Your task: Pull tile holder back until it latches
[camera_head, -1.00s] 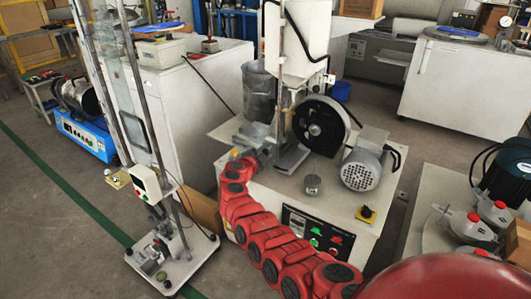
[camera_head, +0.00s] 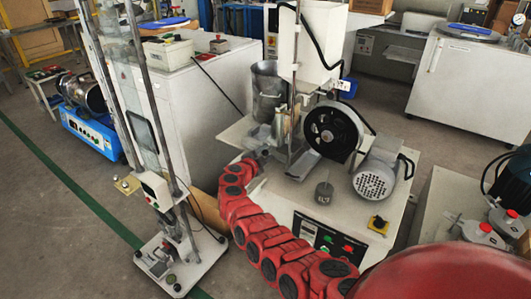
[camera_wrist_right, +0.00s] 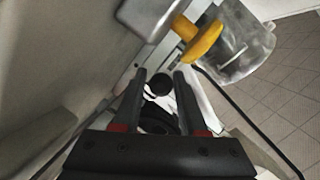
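My right gripper (camera_wrist_right: 159,76) has its two dark fingers apart in the right wrist view. A round black knob (camera_wrist_right: 157,85) shows between them, with clear gaps at its sides. I cannot tell how deep it sits between the fingers. In the head view my red right arm reaches to the left side of the tile testing machine (camera_head: 385,225), and the right gripper (camera_head: 262,141) is small and blends with the grey parts there. The tile holder is not clearly made out; a light grey metal plate (camera_head: 303,165) lies beside the wheel (camera_head: 331,131). My left gripper is not in view.
A motor (camera_head: 376,178) and a small grey weight (camera_head: 324,193) are on the machine top. A tall stand (camera_head: 157,190) is close to the arm's left. In the right wrist view a yellow knob (camera_wrist_right: 203,43) and a grey translucent bucket (camera_wrist_right: 247,42) are just beyond the fingers.

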